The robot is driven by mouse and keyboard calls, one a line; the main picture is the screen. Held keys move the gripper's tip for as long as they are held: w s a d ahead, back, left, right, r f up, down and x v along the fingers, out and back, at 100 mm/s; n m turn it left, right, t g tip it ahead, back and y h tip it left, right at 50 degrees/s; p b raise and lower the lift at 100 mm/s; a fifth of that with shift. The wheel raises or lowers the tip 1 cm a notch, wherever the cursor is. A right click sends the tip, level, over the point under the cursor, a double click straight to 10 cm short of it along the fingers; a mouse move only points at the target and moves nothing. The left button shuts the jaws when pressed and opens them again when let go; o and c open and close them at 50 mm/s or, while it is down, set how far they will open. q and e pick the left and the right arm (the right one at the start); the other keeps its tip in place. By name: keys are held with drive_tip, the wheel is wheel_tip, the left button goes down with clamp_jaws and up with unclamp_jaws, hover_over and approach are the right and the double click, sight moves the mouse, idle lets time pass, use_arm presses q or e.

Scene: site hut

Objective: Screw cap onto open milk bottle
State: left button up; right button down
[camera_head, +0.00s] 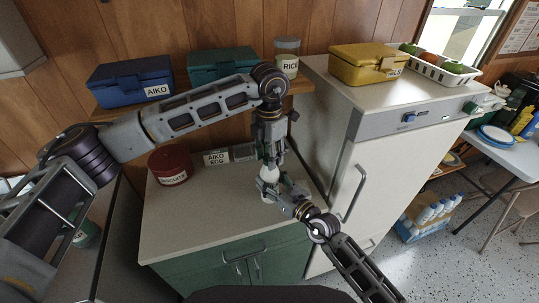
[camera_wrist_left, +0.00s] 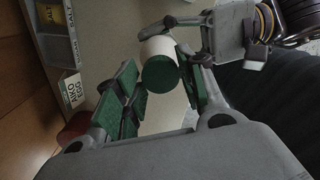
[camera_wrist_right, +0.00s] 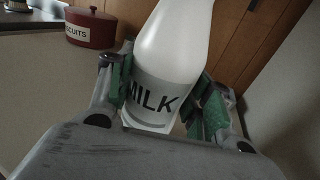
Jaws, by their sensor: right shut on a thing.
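The white milk bottle (camera_wrist_right: 180,45), with a grey MILK label, is upright between the fingers of my right gripper (camera_wrist_right: 160,105), which is shut on it. In the head view its white body (camera_head: 270,173) shows above the counter between my two grippers. The round green cap (camera_wrist_left: 160,75) is at the bottle's top end in the left wrist view; whether it is threaded on cannot be told. My left gripper (camera_wrist_left: 160,95) comes down from above with its fingers apart on either side of the cap. The bottle's top is outside the right wrist view.
The pale counter (camera_head: 190,222) is mostly clear at the front. A red biscuit tin (camera_head: 171,166) and the AIKO EGG label (camera_head: 216,157) are at its back. Blue (camera_head: 130,82) and green (camera_head: 222,64) boxes and a RICE jar (camera_head: 286,58) stand on the shelf. A fridge (camera_head: 395,150) is at right.

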use_arm(q)
drive_tip(key=shift+o, duration=1.2)
drive_tip(key=shift+r, duration=0.1)
wheel_tip(320, 180, up, 12)
use_arm(e)
drive_tip(key=c, duration=0.6)
unclamp_jaws()
drive_tip(key=shift+o, duration=0.2)
drive_tip(key=shift+s, duration=0.1)
drive_tip(key=v, duration=1.1)
drive_tip(key=shift+s+d, duration=0.25)
drive_tip(key=shift+d, duration=0.05)
